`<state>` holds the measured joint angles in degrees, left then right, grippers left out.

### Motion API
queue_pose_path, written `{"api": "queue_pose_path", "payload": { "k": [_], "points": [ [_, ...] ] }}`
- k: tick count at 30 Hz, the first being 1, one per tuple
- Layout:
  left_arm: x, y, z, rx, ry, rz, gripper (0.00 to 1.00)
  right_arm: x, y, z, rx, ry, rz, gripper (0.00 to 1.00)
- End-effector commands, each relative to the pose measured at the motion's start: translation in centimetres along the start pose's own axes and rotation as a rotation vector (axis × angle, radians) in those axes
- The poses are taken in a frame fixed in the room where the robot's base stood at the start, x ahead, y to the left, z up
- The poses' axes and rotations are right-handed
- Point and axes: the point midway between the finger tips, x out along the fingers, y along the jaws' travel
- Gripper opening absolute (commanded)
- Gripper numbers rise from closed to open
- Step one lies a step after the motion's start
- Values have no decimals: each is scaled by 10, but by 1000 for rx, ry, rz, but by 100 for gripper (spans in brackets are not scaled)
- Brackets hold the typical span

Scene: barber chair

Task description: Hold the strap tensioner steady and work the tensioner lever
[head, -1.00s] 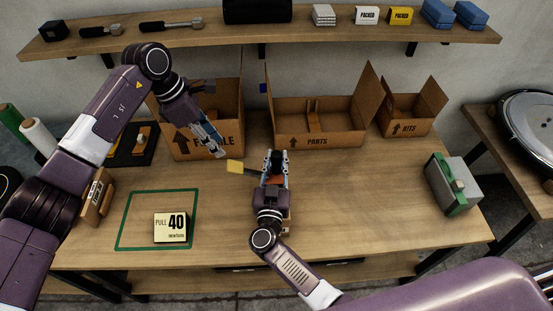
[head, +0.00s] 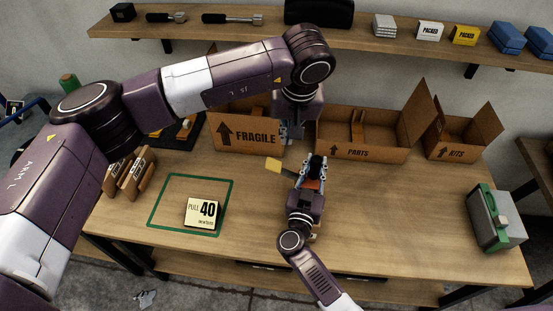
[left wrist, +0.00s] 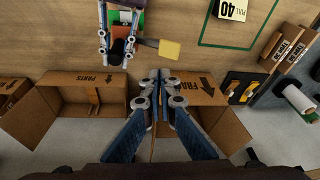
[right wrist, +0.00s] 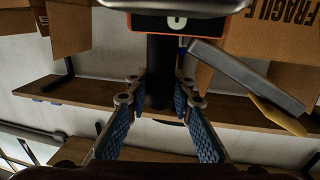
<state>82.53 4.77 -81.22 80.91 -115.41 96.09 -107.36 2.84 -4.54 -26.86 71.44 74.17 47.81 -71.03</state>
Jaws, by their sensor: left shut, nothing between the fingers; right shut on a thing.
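The strap tensioner, with an orange-red part (head: 311,184), sits near the middle of the bench. My right gripper (head: 315,165) is shut on its black upright handle, which also shows between the fingers in the right wrist view (right wrist: 160,75). The tensioner lever (head: 274,164) has a yellow tip and sticks out to the left; the tip shows in the left wrist view (left wrist: 169,48) and the right wrist view (right wrist: 280,116). My left gripper (left wrist: 160,75) is shut and empty, pointing down beyond the lever near the boxes. In the head view (head: 285,140) it is apart from the lever.
Open cardboard boxes marked FRAGILE (head: 250,140), PARTS (head: 360,149) and KITS (head: 457,152) line the back. A card reading PULL 40 (head: 202,214) lies within a green outline (head: 160,222). A grey-green case (head: 495,218) is at the right. The bench's front right is clear.

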Motion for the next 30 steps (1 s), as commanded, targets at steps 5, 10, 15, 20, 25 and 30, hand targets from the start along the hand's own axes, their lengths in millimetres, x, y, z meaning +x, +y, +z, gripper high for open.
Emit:
{"api": "queue_pose_path", "payload": {
  "k": [5,10,15,20,25,30],
  "points": [
    [-2,0,2,128,30,-34,0,0,0,0,0,0,0,0],
    [-2,0,2,142,32,-37,0,0,0,0,0,0,0,0],
    [-2,1,2,140,32,-36,0,0,0,0,0,0,0,0],
    [6,0,2,137,30,-36,0,0,0,0,0,0,0,0],
    [35,-1,2,136,27,-36,0,0,0,0,0,0,0,0],
    [72,-2,2,135,26,-36,0,0,0,0,0,0,0,0]
  ]
}}
